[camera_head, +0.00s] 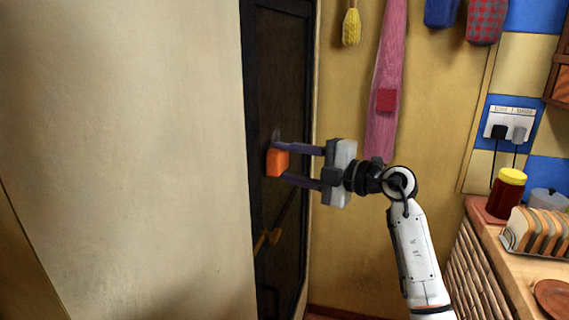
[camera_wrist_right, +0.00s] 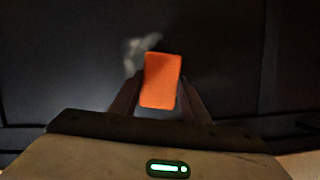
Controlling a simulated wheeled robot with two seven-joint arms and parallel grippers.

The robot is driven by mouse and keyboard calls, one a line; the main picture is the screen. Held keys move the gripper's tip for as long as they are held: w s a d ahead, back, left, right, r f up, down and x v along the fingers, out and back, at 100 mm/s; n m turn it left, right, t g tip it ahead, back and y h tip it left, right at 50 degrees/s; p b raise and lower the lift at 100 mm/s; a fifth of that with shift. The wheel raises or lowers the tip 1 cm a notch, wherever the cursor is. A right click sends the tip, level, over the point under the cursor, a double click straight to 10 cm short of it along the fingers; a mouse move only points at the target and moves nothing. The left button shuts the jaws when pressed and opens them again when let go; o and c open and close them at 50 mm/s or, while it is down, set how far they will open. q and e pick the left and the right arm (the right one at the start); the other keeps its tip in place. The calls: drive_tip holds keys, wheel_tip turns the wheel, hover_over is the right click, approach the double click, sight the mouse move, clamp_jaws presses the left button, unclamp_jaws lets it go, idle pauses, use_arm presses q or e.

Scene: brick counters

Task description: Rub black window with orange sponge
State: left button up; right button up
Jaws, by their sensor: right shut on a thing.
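The black window (camera_head: 283,85) is a tall, dark framed panel beyond the pale wall's edge. My right gripper (camera_head: 283,162) is shut on the orange sponge (camera_head: 275,162), held in front of the dark panel. The right wrist view shows the sponge (camera_wrist_right: 162,80) between the two fingers, with the dark window surface (camera_wrist_right: 225,45) behind it. A whitish smudge (camera_wrist_right: 140,52) is on that surface, just left of the sponge; a faint part also shows above the sponge in the head view. I cannot tell whether the sponge touches the window. My left gripper is not in view.
A pale wall (camera_head: 130,140) fills the left. A yellow handle (camera_head: 267,240) sits low on the dark panel. A pink hanging cloth (camera_head: 385,90) is behind my right arm. A counter (camera_head: 490,245) at right holds a red jar (camera_head: 506,196) and a toast rack (camera_head: 540,235).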

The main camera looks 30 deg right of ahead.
sight(280, 155)
drive_tip(key=shift+w+d+p, duration=0.55)
drive_tip(key=shift+w+d, duration=1.95)
drive_tip(key=shift+d, duration=0.3)
drive_tip(key=shift+s+a+p, duration=0.3)
drive_tip(key=shift+s+a, duration=0.85)
drive_tip(key=shift+a, duration=0.2)
drive_tip(key=shift+s+a+p, duration=0.3)
drive_tip(key=shift+s+a, duration=0.8)
drive_tip(key=shift+a, duration=0.25)
drive_tip(key=shift+s+a+p, duration=0.3)
drive_tip(key=shift+s+a, duration=0.85)
drive_tip(key=shift+a, duration=0.2)
drive_tip(key=shift+r, duration=1.35)
drive_tip(key=shift+w+d, duration=1.15)
drive_tip(key=shift+d, duration=0.2)
drive_tip(key=shift+w+d, duration=1.1)
drive_tip(key=shift+d, duration=0.3)
drive_tip(key=shift+w+d, duration=1.15)
drive_tip(key=shift+d, duration=0.2)
